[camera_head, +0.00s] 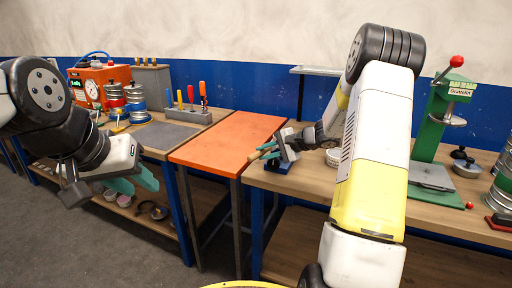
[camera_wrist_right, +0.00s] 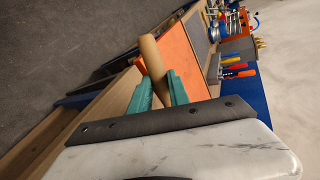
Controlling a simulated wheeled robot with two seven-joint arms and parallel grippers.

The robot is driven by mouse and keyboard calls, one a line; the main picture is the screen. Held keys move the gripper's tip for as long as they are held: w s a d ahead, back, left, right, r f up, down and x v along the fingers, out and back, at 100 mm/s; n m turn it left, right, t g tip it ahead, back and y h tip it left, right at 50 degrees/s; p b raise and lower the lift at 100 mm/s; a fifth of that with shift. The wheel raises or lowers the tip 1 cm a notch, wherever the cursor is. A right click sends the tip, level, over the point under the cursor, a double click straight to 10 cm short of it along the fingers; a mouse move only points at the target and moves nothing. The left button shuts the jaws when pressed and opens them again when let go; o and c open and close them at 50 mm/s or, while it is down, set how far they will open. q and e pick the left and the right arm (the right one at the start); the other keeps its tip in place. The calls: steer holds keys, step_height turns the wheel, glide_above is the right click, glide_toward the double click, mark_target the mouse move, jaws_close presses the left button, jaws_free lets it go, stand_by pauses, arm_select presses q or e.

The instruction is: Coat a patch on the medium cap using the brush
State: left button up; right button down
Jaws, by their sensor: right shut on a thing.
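My right gripper (camera_head: 268,152) is over the right workbench near its left end, with its teal fingers closed around a wooden handle, which I take to be the brush. The tan handle (camera_wrist_right: 152,56) stands between the fingertips (camera_wrist_right: 160,88) in the right wrist view; bristles are not visible. Dark grey knobbed caps lie on the right bench beside the green press: a larger one (camera_head: 467,168) and a smaller one (camera_head: 459,152). I cannot tell which cap is the medium one. My left gripper (camera_head: 137,183) hangs in front of the left bench, teal fingers apart and empty.
A blue stand (camera_head: 279,167) sits just under the right gripper. A metal tin (camera_head: 333,156) is partly behind my right arm. A green press (camera_head: 436,150) with red knobs stands on the right. An orange table (camera_head: 232,137) between the benches is clear.

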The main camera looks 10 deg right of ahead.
steer(key=shift+s+d+f, duration=0.1)
steer(key=shift+f, duration=0.2)
steer(key=shift+r, duration=2.1)
steer(key=shift+s+d+f, duration=0.1)
steer(key=shift+d+f, duration=0.05)
steer(key=shift+f, duration=0.9)
steer(key=shift+d+f, duration=0.1)
steer(key=shift+f, duration=0.9)
steer(key=shift+r, duration=2.05)
steer(key=shift+a, duration=0.1)
steer(key=shift+s+a, duration=0.55)
steer(key=shift+s, duration=0.25)
steer(key=shift+s+a, duration=0.55)
steer(key=shift+s, duration=0.3)
steer(key=shift+s+a, duration=0.55)
steer(key=shift+s, duration=0.25)
steer(key=shift+s+a, duration=0.1)
